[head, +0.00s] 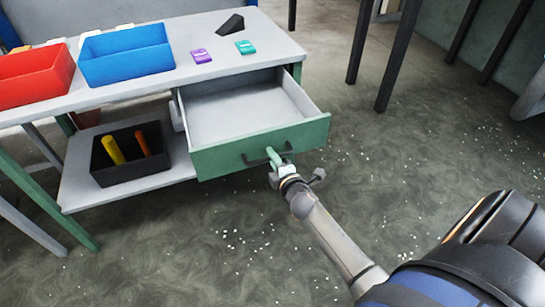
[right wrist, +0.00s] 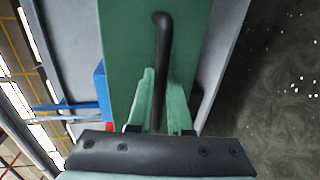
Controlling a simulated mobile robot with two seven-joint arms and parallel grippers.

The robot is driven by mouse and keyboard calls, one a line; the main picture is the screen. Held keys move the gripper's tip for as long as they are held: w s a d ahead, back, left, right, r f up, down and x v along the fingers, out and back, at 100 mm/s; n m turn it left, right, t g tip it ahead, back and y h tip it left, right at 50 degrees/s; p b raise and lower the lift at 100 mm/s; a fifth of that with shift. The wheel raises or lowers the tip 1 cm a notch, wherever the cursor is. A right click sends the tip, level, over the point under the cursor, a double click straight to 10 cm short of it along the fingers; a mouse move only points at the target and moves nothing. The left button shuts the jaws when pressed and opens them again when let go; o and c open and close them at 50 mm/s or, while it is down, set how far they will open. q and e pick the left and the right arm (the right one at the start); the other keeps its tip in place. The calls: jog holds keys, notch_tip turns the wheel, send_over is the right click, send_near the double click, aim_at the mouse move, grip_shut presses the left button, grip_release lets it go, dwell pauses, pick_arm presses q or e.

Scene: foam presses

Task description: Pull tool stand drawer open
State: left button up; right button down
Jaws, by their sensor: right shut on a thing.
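The tool stand drawer (head: 215,161) has a green front and a grey inside, and it stands well out from under the stand's top. The inside that shows is empty. A black bar handle (head: 256,161) is on the drawer front; it also shows in the right wrist view (right wrist: 162,60). My right gripper (head: 274,156) is at the handle and is shut on it. In the right wrist view the green fingers (right wrist: 160,92) sit on either side of the handle's lower part. My left gripper is not in view.
The stand's top (head: 185,35) carries a red bin (head: 36,92), a blue bin (head: 126,70), a black wedge (head: 230,25), and purple and teal small items. A black box (head: 120,178) with yellow and orange tools sits on the lower shelf.

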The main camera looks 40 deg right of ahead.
jog(key=c, duration=0.8)
grip_release()
jog(key=shift+c, duration=0.2)
jog(key=v, duration=1.2)
jog(key=shift+s, duration=0.25)
jog(key=shift+r, duration=0.1)
jog(key=s+a+f+m+g+y+p, duration=0.5)
jog(key=s+a+f+m, duration=0.4)
jog(key=s+a+m, duration=0.4)
jog(key=shift+a+f+g+y, duration=0.2)
jog(key=shift+a+g+y, duration=0.35)
jog(key=shift+a, duration=0.3)
